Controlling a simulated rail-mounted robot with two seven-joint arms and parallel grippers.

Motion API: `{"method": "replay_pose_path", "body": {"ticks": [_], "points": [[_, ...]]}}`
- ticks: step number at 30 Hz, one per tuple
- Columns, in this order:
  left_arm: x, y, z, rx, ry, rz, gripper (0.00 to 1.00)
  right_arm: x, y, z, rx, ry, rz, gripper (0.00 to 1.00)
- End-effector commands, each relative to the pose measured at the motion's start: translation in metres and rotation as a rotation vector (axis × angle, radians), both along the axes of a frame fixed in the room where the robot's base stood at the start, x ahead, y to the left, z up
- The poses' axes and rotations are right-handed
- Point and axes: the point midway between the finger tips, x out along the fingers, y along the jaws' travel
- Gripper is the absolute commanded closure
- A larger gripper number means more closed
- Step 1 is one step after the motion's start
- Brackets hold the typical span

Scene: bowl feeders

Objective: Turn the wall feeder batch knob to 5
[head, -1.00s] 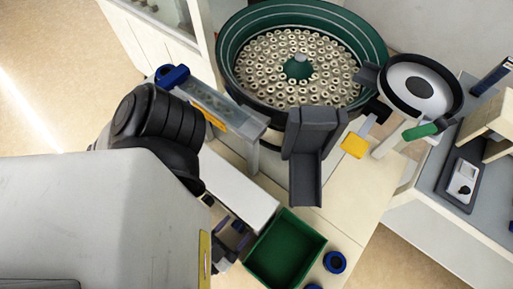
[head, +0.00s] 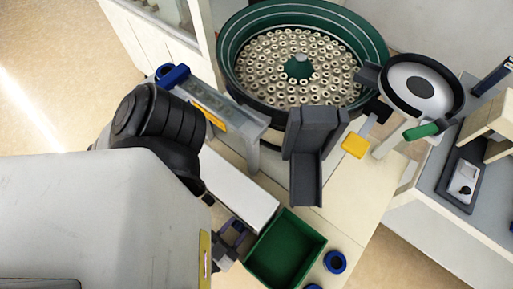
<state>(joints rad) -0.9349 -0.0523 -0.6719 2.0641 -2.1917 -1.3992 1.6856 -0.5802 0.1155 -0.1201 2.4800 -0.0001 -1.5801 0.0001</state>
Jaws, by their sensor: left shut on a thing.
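My left gripper (head: 237,236) is low in the head view, at the near end of a long white box (head: 239,188) and just left of the green bin. My large arm link covers much of the left side. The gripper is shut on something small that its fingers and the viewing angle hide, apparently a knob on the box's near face. No dial marks or number can be read there. A dark knob (head: 465,190) on a white and grey panel (head: 453,183) at the far right stands clear of the gripper. My right gripper is not in view.
A large green bowl feeder (head: 378,48) full of ring-shaped parts stands behind, with a dark chute (head: 309,175) in front. A green bin (head: 310,222) sits close to the gripper, with a blue ring (head: 335,262) beside it. A smaller black-rimmed bowl (head: 452,76) stands right.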

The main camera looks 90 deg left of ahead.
Motion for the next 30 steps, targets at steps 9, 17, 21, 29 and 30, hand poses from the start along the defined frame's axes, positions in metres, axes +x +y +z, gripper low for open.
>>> {"method": "replay_pose_path", "body": {"ticks": [9,17,21,29,30], "points": [[0.0002,0.0003,-0.0010,-0.233,-0.254,-0.005,0.86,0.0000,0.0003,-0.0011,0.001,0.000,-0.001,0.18],[-0.0007,0.0003,-0.0001,-0.339,-0.365,0.001,0.86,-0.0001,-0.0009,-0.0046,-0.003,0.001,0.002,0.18],[-0.0008,0.0003,0.0001,-0.339,-0.365,0.001,0.86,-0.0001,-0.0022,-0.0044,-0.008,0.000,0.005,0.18],[-0.0008,0.0003,0.0001,-0.338,-0.363,0.001,0.48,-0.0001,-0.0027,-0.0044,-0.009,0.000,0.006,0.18],[-0.0007,0.0003,0.0001,-0.338,-0.363,0.001,0.44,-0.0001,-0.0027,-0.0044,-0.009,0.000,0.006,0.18]]}}
